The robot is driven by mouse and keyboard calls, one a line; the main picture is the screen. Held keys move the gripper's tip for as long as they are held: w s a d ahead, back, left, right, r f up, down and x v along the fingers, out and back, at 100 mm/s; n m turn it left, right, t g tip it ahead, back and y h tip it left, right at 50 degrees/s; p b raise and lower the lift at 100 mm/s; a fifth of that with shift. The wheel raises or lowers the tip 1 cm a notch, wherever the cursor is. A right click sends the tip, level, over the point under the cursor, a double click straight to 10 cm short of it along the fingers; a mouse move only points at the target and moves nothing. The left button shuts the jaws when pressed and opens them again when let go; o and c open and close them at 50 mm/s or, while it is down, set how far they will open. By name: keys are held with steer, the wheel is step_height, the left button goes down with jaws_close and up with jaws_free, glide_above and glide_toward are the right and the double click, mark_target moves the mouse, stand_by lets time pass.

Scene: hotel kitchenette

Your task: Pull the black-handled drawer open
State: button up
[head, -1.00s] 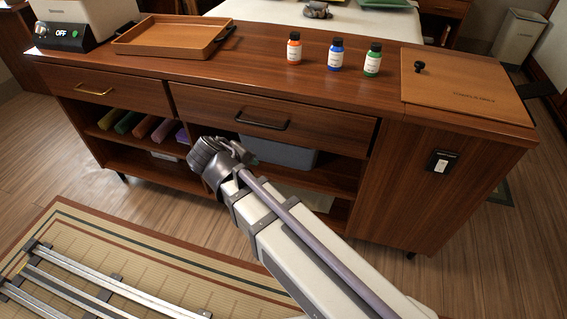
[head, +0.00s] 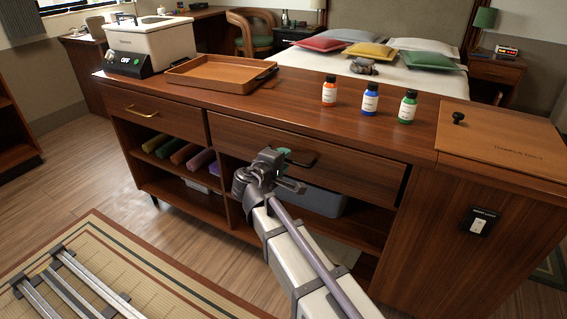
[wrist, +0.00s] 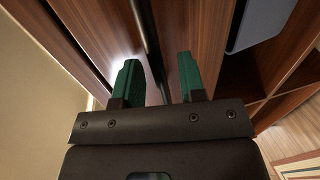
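The black-handled drawer (head: 345,178) is the wide right one in the wooden cabinet, and its front looks flush and closed. Its black bar handle (head: 308,163) is partly hidden by my gripper in the head view. My gripper (head: 287,167) is at the left part of that handle. In the wrist view my gripper (wrist: 158,82) is open, with its two green fingers apart. A dark bar, which looks like the handle (wrist: 148,35), runs down the picture into the space between the fingers. I cannot tell whether either finger touches it.
A tray (head: 215,70), three small bottles (head: 370,100) and a white appliance (head: 150,45) stand on the countertop. A brass-handled drawer (head: 155,112) is to the left. Open shelves below hold rolled cloths (head: 185,153) and a grey bin (head: 318,200).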

steer(key=shift+w+d, duration=0.2)
steer(key=shift+w, duration=0.1)
steer(key=shift+c, duration=0.3)
jaws_close()
